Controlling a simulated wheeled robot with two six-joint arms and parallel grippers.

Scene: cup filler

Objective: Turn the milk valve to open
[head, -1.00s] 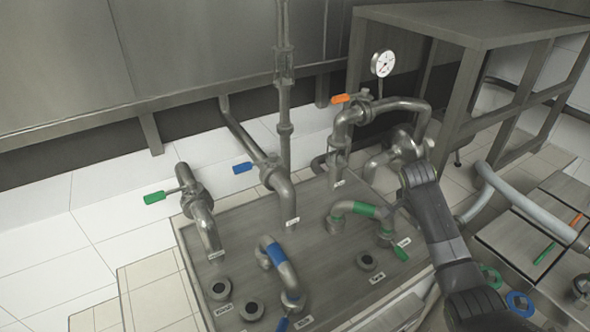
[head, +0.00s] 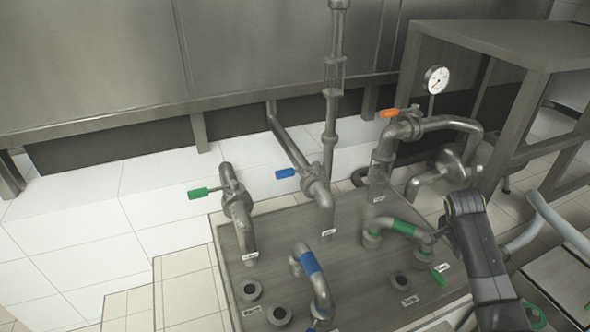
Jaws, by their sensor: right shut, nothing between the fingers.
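Several lever valves stand on pipes at a metal panel (head: 350,290); their labels are too small to read, so I cannot tell which is milk. A green lever (head: 198,193) at left, a blue lever (head: 286,173) in the middle and an orange lever (head: 389,113) at right all point left. Another green lever (head: 438,277) hangs below the right end of a green-banded pipe bend (head: 404,228). My right gripper (head: 437,235) is shut and empty, close by that end of the bend; contact is unclear. My left gripper is out of view.
A blue-banded bend (head: 311,263) and open ports (head: 280,314) are at the panel's front. A pressure gauge (head: 437,79) rises behind the orange lever. A metal table (head: 490,40) stands at back right. The tiled floor at left is clear.

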